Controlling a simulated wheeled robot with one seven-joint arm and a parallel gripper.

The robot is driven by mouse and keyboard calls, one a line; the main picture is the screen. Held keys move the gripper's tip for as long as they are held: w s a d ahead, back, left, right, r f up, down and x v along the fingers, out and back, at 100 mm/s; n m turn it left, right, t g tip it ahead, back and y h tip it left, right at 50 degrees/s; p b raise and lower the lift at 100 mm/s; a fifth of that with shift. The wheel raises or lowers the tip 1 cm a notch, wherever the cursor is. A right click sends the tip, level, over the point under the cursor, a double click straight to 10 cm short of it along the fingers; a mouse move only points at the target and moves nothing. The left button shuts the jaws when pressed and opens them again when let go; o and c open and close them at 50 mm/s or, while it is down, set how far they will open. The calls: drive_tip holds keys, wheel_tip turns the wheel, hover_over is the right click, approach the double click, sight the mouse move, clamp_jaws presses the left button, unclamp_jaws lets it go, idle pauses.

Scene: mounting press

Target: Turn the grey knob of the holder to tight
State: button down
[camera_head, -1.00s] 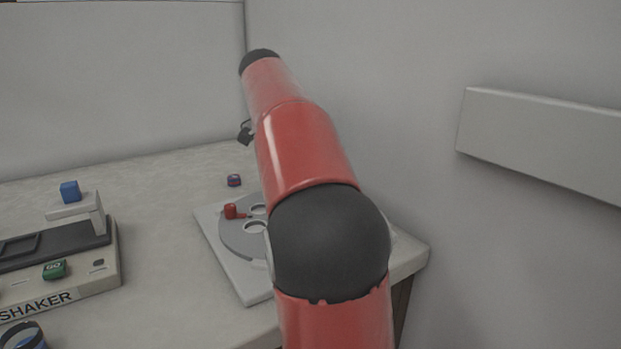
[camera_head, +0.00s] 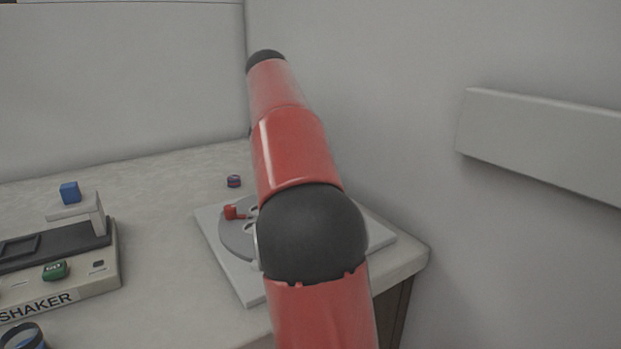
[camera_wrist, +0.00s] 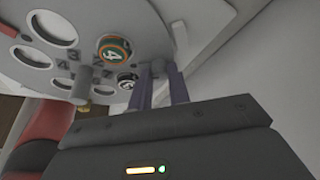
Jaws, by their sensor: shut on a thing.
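The holder is a round grey disc (camera_head: 232,240) on a pale square plate (camera_head: 228,268), partly behind my arm in the head view. In the wrist view the disc (camera_wrist: 150,35) shows round holes, numbers and a grey post (camera_wrist: 82,85). The grey knob (camera_wrist: 158,67) is at the disc's edge, between the fingertips of my gripper (camera_wrist: 160,74). My gripper is shut on it; the fingers cover part of the knob. Any tight mark cannot be made out. My gripper is hidden behind my arm in the head view.
A red piece (camera_head: 231,212) sits on the disc. Two of its holes hold round pieces, one with a 4 (camera_wrist: 114,48). A small dark round item (camera_head: 234,181) lies behind the plate. The shaker (camera_head: 60,275) stands left. A wall is close on the right.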

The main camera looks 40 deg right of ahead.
drive_tip(key=c, duration=1.3)
unclamp_jaws()
drive_tip(key=shift+n, duration=0.3)
